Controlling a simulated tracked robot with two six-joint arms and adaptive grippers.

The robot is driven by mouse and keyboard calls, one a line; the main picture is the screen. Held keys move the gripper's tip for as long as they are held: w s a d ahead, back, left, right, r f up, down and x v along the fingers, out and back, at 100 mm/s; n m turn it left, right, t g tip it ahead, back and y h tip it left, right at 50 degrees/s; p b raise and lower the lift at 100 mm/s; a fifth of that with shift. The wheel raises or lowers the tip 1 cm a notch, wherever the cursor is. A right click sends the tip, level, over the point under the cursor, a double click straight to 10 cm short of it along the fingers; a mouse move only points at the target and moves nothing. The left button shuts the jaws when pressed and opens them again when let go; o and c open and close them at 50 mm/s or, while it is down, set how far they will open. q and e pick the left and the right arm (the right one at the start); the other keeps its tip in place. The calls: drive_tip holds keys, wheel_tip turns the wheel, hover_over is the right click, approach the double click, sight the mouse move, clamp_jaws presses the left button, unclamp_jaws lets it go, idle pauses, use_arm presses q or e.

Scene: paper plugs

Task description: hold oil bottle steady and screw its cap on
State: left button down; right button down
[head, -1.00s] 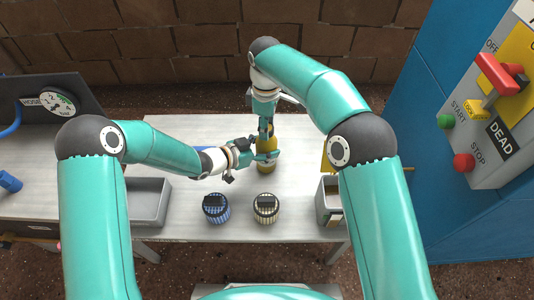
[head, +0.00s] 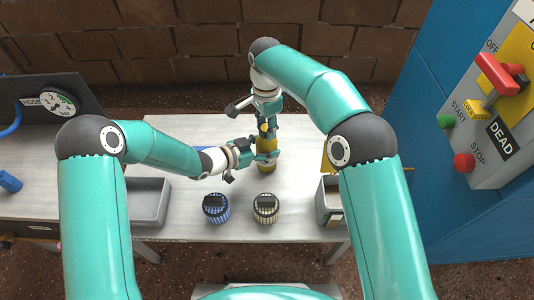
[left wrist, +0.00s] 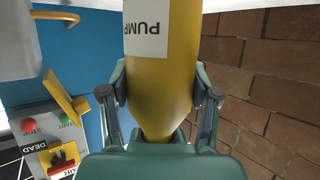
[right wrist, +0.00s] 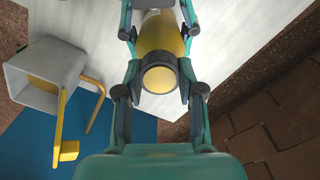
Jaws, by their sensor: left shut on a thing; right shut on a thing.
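The yellow oil bottle (head: 266,162) stands upright on the table, with a white PUMP label in the left wrist view (left wrist: 158,60). My left gripper (head: 264,153) is shut around the bottle from the left; its fingers flank the body in the left wrist view. The yellow cap (right wrist: 159,77) is at the bottle's top. My right gripper (head: 265,124) points down from above and is shut on the cap. In the right wrist view the cap lines up with the bottle (right wrist: 163,38) beyond it. The thread between cap and neck is hidden.
A blue ribbed jar (head: 216,210) and a cream ribbed jar (head: 265,211) stand in front of the bottle. A grey bin (head: 148,204) is on the left, another bin (head: 327,208) on the right. A blue cabinet with switches (head: 490,130) stands far right.

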drive_tip(key=shift+m, duration=0.8)
drive_tip(key=c, duration=0.7)
unclamp_jaws()
drive_tip(key=shift+r, duration=2.3)
drive_tip(key=shift+n, duration=0.3)
